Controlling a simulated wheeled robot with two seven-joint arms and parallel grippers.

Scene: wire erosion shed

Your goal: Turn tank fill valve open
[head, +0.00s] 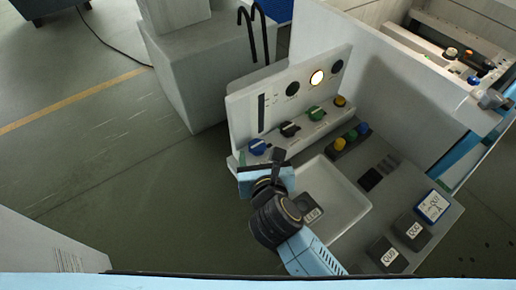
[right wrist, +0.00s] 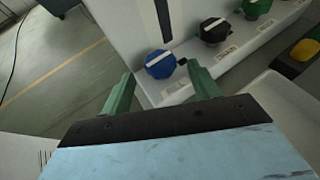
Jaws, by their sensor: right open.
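A row of knobs runs along the sloped ledge under an upright grey panel (head: 262,88). The nearest is a blue knob (head: 257,146) with a white bar; beyond it are a black knob (head: 290,129), a green knob (head: 316,113) and a yellow knob (head: 340,101). My right gripper (head: 260,163) is open just in front of the blue knob. In the right wrist view the blue knob (right wrist: 160,64) appears between and beyond the green fingertips, apparently not held. My left gripper is not in view.
A shallow grey tray (head: 340,212) lies right of my right gripper. Yellow, green and blue buttons (head: 351,135) sit behind it. Labelled dark blocks (head: 411,230) stand on the bench at right. Open floor (head: 120,180) lies to the left.

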